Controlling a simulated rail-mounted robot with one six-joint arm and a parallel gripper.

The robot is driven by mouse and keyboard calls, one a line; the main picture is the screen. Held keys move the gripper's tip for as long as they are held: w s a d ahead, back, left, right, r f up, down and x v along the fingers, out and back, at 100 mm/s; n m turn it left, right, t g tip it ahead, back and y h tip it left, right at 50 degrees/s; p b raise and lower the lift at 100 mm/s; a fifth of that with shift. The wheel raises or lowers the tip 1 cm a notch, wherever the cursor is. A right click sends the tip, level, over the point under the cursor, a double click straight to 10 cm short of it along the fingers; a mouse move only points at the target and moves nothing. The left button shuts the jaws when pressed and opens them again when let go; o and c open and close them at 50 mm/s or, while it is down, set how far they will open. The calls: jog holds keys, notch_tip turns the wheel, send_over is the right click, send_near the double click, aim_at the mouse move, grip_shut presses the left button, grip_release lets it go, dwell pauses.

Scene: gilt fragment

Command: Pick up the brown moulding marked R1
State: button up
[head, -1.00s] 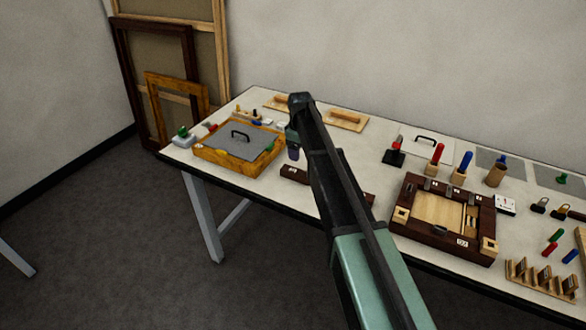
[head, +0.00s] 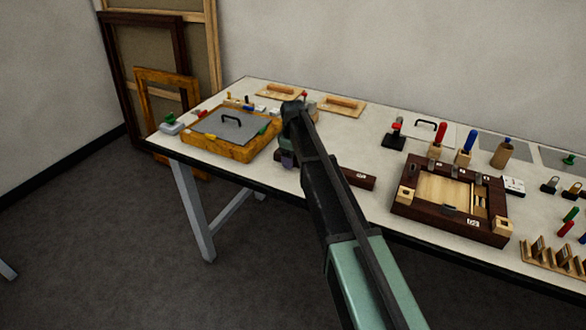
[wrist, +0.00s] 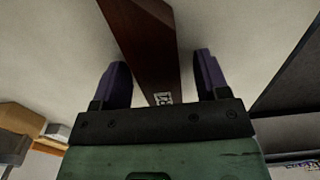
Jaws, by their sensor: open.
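The brown moulding (wrist: 147,45) is a long dark red-brown bar. In the wrist view it runs between my two purple fingers, with a white label near my palm; the label's marking is too small to read surely. My gripper (wrist: 162,62) is open, one finger on each side of the bar, with light gaps between. In the head view my gripper (head: 288,158) is over the table's front part. A dark brown bar (head: 358,180) with a small white label shows right of my arm. My arm hides what lies to its left.
A wooden tray (head: 215,147) with a grey handled lid stands left of my gripper. A dark wooden frame jig (head: 410,203) stands to the right. Sanding boards (head: 341,107) lie behind. The table's front edge is close below my gripper.

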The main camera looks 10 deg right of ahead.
jog(key=shift+r, duration=0.15)
jog(key=c, duration=1)
jog(key=shift+c, duration=0.2)
notch_tip(320, 180, up, 20)
jog(key=p, duration=2)
